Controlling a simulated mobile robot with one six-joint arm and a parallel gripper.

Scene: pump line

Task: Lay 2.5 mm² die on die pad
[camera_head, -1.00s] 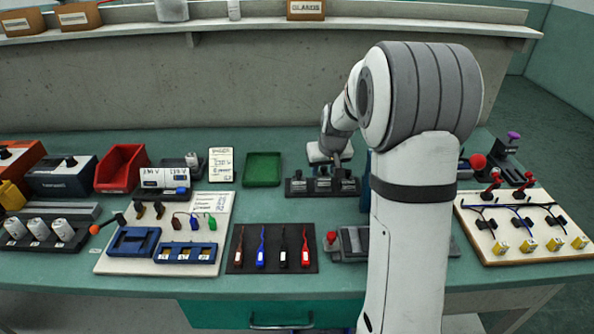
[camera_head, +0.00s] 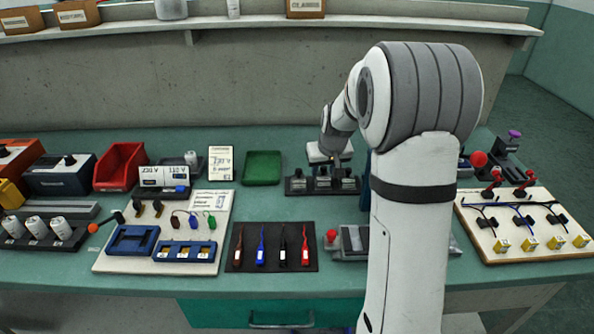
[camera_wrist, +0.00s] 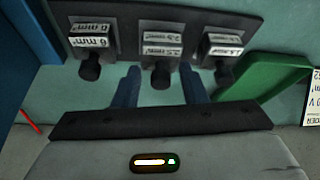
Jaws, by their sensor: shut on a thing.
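A dark die rack (camera_head: 296,187) stands at the back middle of the bench, with three labelled dies that have black knobs. In the wrist view the rack (camera_wrist: 225,14) holds the 6 mm² die (camera_wrist: 90,40) at left and another die (camera_wrist: 221,45) at right. The middle die (camera_wrist: 161,52), whose label seems to read 2.5 mm², is between the two blue fingers of my gripper (camera_wrist: 161,82). My gripper is shut on this die, at the rack; I cannot tell whether it is lifted. In the head view the fingers are hard to make out. I cannot identify the die pad with certainty.
A green tray (camera_head: 262,168) lies left of the rack and shows in the wrist view (camera_wrist: 265,78). A grey fixture with a red knob (camera_head: 331,237) stands in front, partly behind my arm. A black mat (camera_head: 272,264) with several coloured pieces lies front left. Bench between is clear.

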